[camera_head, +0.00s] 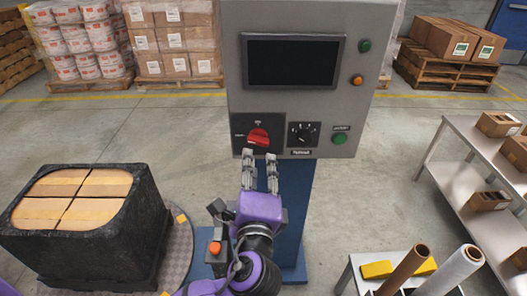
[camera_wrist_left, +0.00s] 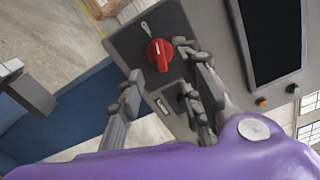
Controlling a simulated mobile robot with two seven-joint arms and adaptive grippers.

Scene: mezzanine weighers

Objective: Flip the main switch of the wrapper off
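The wrapper's main switch is a red rotary knob (camera_head: 258,137) on a dark plate at the lower left of the grey control panel (camera_head: 350,107). It also shows in the left wrist view (camera_wrist_left: 159,55). My left gripper (camera_head: 260,158) is open and empty, with its two fingers pointing at the panel just below the knob. In the left wrist view the fingers (camera_wrist_left: 160,70) stand on either side of the knob's lower part; I cannot tell whether they touch it. My right gripper is not in view.
A black selector (camera_head: 303,134) and a green button (camera_head: 339,139) sit right of the knob. A wrapped pallet load (camera_head: 130,215) stands on the turntable at left. A bench (camera_head: 358,280) with rolls is at lower right, and a shelf (camera_head: 462,140) with boxes is at right.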

